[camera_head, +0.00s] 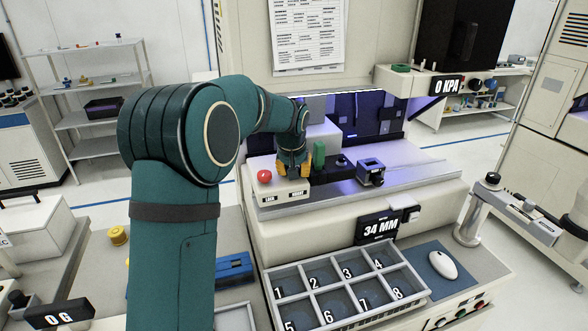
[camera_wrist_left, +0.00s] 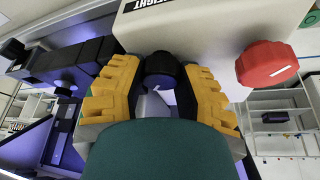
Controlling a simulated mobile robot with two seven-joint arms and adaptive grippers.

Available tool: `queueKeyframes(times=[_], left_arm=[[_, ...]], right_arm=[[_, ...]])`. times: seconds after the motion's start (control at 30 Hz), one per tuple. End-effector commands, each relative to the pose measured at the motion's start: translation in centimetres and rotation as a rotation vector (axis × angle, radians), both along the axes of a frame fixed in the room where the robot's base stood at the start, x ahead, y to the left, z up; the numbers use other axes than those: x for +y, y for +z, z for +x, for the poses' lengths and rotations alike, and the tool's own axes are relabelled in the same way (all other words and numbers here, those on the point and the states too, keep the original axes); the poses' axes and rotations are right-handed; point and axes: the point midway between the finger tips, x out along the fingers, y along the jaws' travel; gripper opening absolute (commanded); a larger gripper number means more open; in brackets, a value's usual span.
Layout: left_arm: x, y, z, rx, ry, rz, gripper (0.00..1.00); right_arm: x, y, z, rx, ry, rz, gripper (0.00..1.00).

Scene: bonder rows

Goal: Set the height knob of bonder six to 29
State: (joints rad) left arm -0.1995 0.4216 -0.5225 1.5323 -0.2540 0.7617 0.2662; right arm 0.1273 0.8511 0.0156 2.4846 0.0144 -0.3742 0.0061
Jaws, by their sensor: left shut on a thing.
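The bonder (camera_head: 335,205) stands in the middle of the head view, and its display (camera_head: 379,228) reads 34 MM. My left gripper (camera_head: 292,168) reaches down to the bonder's front left panel, above the height label. In the left wrist view my left gripper (camera_wrist_left: 160,92) has its yellow fingers on both sides of the dark height knob (camera_wrist_left: 160,68), shut on it. The gripper hides this knob in the head view. A red knob (camera_head: 264,177) sits just left of the gripper, above the lock label; it also shows in the wrist view (camera_wrist_left: 267,65). My right gripper is out of view.
A divided tray (camera_head: 343,288) with numbered compartments lies in front of the bonder. A mouse (camera_head: 443,264) rests on a blue pad at right. A green part (camera_head: 319,154) and a black block (camera_head: 371,172) stand right of the gripper. Another display (camera_head: 449,86) reads 0 KPA.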

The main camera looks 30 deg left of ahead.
Motion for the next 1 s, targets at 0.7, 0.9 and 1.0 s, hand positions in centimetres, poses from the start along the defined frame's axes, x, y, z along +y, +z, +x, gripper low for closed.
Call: queueKeyframes(times=[0.7, 0.9, 1.0], left_arm=[[-0.1, -0.2, -0.1, 0.003, -0.656, -0.004, 0.0], [-0.1, -0.2, -0.1, 0.004, -0.847, -0.004, 0.0], [-0.2, -0.2, -0.1, 0.004, -0.942, -0.004, 0.0]], right_arm=[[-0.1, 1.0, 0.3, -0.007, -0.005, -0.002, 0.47], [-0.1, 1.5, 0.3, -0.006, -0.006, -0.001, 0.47], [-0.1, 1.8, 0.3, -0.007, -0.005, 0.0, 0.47]])
